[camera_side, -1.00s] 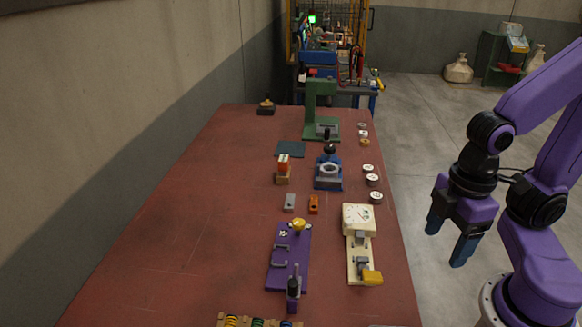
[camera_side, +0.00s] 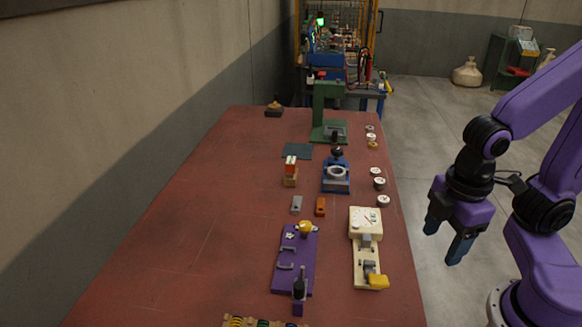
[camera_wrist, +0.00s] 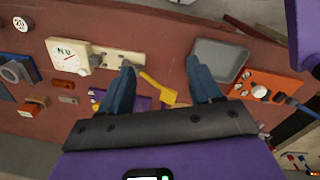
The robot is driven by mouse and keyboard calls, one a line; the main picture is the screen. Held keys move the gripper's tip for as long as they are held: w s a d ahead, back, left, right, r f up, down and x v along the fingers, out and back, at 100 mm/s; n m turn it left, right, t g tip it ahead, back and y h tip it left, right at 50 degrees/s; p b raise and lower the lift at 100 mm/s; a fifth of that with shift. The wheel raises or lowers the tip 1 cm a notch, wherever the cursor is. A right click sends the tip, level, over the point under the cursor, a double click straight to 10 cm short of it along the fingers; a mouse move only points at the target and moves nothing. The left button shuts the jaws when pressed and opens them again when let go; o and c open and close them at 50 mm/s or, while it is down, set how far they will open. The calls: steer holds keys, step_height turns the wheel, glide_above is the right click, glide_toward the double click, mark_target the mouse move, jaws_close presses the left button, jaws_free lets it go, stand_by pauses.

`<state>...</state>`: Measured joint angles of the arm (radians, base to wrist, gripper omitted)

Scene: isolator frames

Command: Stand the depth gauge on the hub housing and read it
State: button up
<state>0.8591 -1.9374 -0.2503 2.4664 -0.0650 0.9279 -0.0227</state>
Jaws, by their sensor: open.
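A cream device with a round dial (camera_side: 365,222) lies on the red table near its right edge; a yellow piece is at its near end. It also shows in the wrist view (camera_wrist: 70,57). I cannot tell whether it is the depth gauge. A blue fixture with a pale ring (camera_side: 336,173) stands behind it, perhaps the hub housing; part of it shows in the wrist view (camera_wrist: 18,70). My gripper (camera_side: 444,241) is open and empty, off the table's right edge. In the wrist view its fingers (camera_wrist: 160,66) are apart, with the yellow piece seen between them.
A purple board (camera_side: 297,262), a grey block (camera_side: 296,204) and an orange block (camera_side: 320,207) lie left of the cream device. A green stand (camera_side: 329,112) is at the back. Several small discs line the right edge. The table's left side is clear.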

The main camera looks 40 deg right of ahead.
steer(key=w+a+f+n+t+h, duration=0.15)
steer(key=w+n+h, duration=0.25)
steer(key=w, duration=0.9)
steer(key=w+a+f+n+t+h, duration=0.1)
steer(key=w+a+n+t+h, duration=0.15)
steer(key=w, duration=1.05)
steer(key=n+t+h, duration=0.4)
steer(key=n+t, duration=0.2)
steer(key=n, duration=0.2)
glide_toward(291, 161)
steer(key=shift+m, duration=0.25)
steer(key=x, duration=0.4)
steer(key=shift+w+d+f, duration=0.1)
steer(key=shift+w+f, duration=0.05)
steer(key=shift+w, duration=0.1)
steer(key=shift+x, duration=3.05)
steer(key=shift+s, duration=0.1)
steer(key=c, duration=1.2)
